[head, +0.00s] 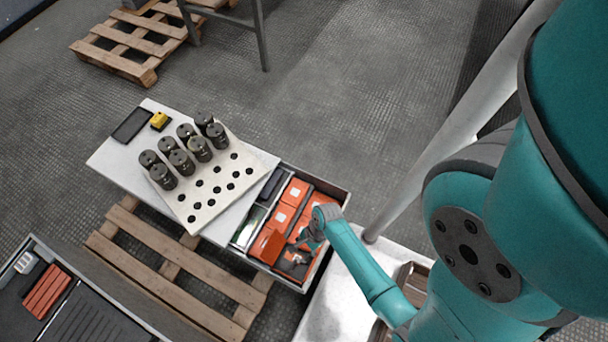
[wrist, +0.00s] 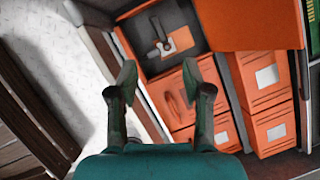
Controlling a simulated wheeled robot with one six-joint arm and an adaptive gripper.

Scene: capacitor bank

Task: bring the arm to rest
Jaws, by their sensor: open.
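My gripper (wrist: 160,80) is open and empty in the wrist view, its two fingers apart above a drawer (wrist: 130,42) of orange boxes. In the head view my gripper (head: 304,240) is over the near right part of the same open drawer (head: 338,190), at the end of my teal arm. Between and beyond the fingertips, a dark compartment holds a small grey metal part with an orange piece (wrist: 178,42). The fingers appear apart from the boxes, though the exact height is hard to tell.
Orange boxes (head: 267,246) fill much of the drawer. A white board (head: 205,215) with holes and several dark cylinders (head: 163,176) stands on the table left of it. A yellow item (head: 159,121) and black tray (head: 132,125) lie behind. Wooden pallets (head: 180,262) are below; open floor lies beyond.

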